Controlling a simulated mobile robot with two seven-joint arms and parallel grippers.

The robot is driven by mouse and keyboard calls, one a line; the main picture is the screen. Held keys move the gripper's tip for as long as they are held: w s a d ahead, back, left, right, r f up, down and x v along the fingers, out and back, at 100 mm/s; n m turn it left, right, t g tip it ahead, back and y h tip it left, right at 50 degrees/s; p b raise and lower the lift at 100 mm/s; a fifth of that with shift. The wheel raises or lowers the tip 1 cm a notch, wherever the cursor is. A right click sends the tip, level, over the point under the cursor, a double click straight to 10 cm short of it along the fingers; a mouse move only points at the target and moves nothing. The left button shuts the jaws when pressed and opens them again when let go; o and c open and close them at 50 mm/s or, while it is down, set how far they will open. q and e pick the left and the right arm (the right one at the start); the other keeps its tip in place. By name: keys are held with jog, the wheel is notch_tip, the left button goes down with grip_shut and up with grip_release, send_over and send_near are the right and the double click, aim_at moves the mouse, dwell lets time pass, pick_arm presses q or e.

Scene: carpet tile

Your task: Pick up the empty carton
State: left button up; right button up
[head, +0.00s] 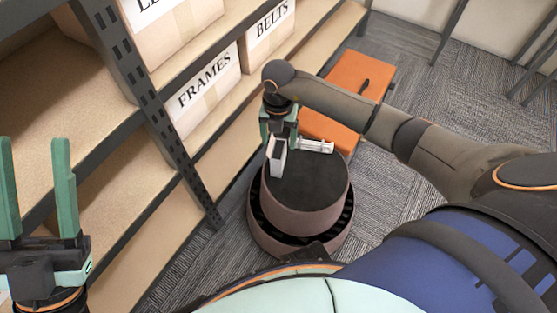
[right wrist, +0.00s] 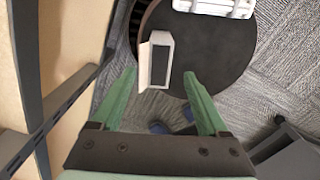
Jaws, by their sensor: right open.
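The empty carton (head: 276,158) is a small white box with a dark open inside. It stands on the black top of a round brown stand (head: 318,192). In the right wrist view the carton (right wrist: 160,66) shows its dark opening and a flap out to the left. My right gripper (head: 280,136) is open above the carton. In the wrist view its fingers are on either side of the carton's near end, with gaps; I cannot tell how far above it they are. My left gripper (head: 38,195) is open and empty at the left, fingers pointing up.
A white object (head: 316,146) lies on the stand near the carton. A shelf with boxes labelled FRAMES (head: 205,92) and BELTS (head: 268,32) runs along the left. An orange box (head: 345,72) with a black item stands behind.

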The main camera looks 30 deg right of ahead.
aim_at(278, 150)
notch_tip(278, 150, down, 4)
jog(key=shift+r+b, duration=0.1)
jog(key=shift+b, duration=0.5)
jog(key=f+b, duration=0.1)
jog(key=f, duration=0.2)
jog(key=f+b, duration=0.1)
jog(key=shift+s+a+f+b, duration=0.2)
jog(key=shift+s+a+b, duration=0.05)
jog(key=shift+b, duration=0.1)
jog(key=shift+f, duration=0.35)
pick_arm(q)
jog(key=shift+m, duration=0.3)
jog(key=f, duration=0.5)
jog(key=shift+w+d+f, duration=0.15)
jog(key=shift+d+f, duration=0.05)
jog(key=shift+d, duration=0.2)
pick_arm(e)
jog(key=shift+c, duration=0.2)
grip_shut()
